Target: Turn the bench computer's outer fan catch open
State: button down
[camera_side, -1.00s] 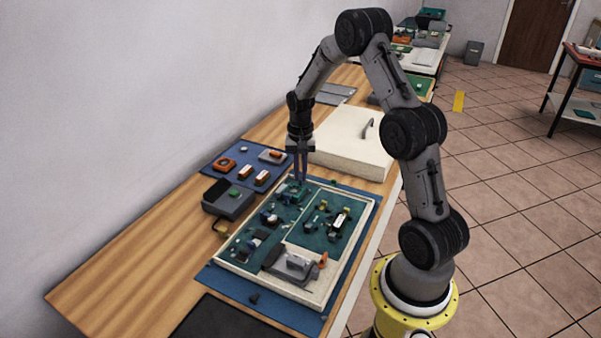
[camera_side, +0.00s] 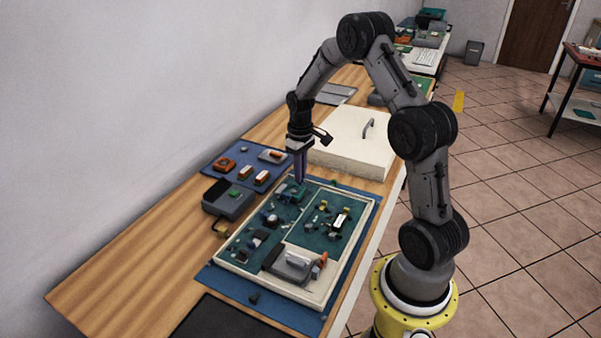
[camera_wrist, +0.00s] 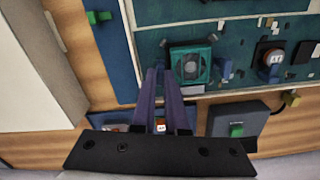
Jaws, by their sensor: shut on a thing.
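The bench computer is a pale-framed tray (camera_side: 226,262) with dark green boards. Its fan, a teal square housing with a round dark rotor (camera_wrist: 190,66), sits at the far end of the board, and it also shows in the side view (camera_side: 290,192). My gripper (camera_wrist: 160,72) points down at the fan's outer edge, and its tips show in the side view (camera_side: 300,181). The purple fingers are closed on the outer fan catch, which they mostly hide. I cannot tell the catch's angle. A blue catch (camera_wrist: 223,69) stands at the fan's opposite side.
A large pale lid with a handle (camera_side: 350,143) lies behind the tray. A blue mat with small parts (camera_side: 232,158) and a grey box with a green button (camera_side: 227,198) are to the left. Other components rise from the boards nearby.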

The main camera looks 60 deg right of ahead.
jog(key=shift+n, duration=1.1)
jog(key=c, duration=0.9)
grip_release()
jog(key=shift+c, duration=0.2)
jog(key=shift+r, duration=0.15)
notch_tip(320, 180, up, 14)
jog(key=shift+f, duration=0.2)
